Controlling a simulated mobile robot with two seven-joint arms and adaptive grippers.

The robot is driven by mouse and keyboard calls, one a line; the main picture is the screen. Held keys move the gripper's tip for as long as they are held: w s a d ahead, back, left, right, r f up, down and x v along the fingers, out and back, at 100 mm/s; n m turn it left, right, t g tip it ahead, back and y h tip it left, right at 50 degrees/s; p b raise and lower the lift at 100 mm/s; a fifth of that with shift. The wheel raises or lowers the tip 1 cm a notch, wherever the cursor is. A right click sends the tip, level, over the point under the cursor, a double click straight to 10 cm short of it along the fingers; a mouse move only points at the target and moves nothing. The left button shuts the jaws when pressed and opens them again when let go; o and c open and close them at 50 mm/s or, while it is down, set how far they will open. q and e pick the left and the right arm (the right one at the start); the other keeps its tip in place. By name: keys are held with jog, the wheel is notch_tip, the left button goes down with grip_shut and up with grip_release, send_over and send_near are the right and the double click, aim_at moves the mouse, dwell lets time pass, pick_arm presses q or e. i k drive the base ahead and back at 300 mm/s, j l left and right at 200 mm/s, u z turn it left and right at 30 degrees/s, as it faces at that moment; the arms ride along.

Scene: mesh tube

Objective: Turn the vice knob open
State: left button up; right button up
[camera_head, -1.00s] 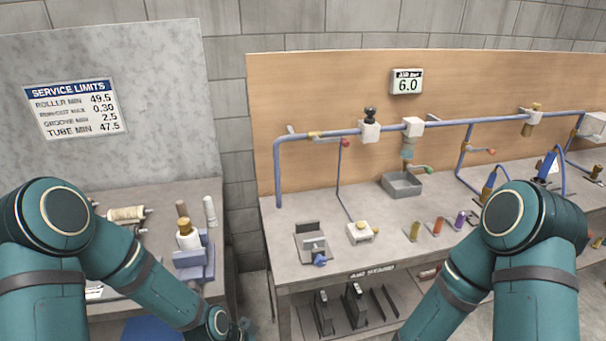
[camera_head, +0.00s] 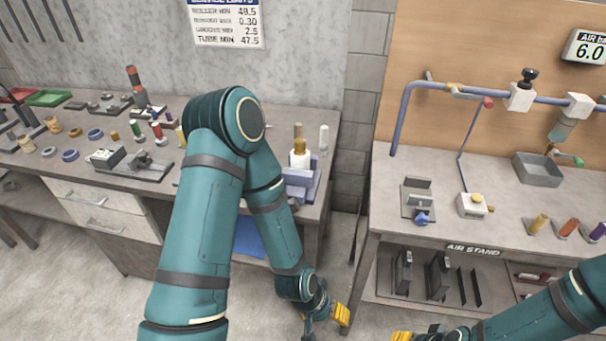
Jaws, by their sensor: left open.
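A small grey vice (camera_head: 417,197) stands at the front left of the air stand bench, with its jaws at the back. Its blue knob (camera_head: 422,219) faces the front edge. My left gripper (camera_head: 325,322) is open and empty, low in front of the gap between the benches, below and left of the knob and apart from it. Only one yellow fingertip shows clearly. My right gripper (camera_head: 403,337) is at the bottom edge, mostly cut off, with only a bit of yellow fingertip showing.
A white block with a yellow knob (camera_head: 472,205) stands right of the vice. A grey tray (camera_head: 538,170) sits further back. Blue pipes run along the wooden panel. A shelf (camera_head: 455,280) with dark plates is below the bench top. The left bench holds many small parts.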

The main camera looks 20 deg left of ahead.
aim_at(294, 206)
jog(key=u, duration=0.95)
jog(key=j+z, duration=0.1)
jog(key=z, duration=0.3)
jog(key=i+j+z, duration=0.1)
jog(key=z, duration=0.25)
jog(key=j+z, duration=0.15)
jog(key=z, duration=0.25)
jog(key=j+z, duration=0.15)
jog(key=z, duration=0.25)
jog(key=k+j+z, duration=0.1)
jog(key=j+z, duration=0.2)
jog(key=j, duration=0.15)
jog(key=k+j+z, duration=0.25)
jog(key=j, duration=0.25)
jog(key=i, duration=0.1)
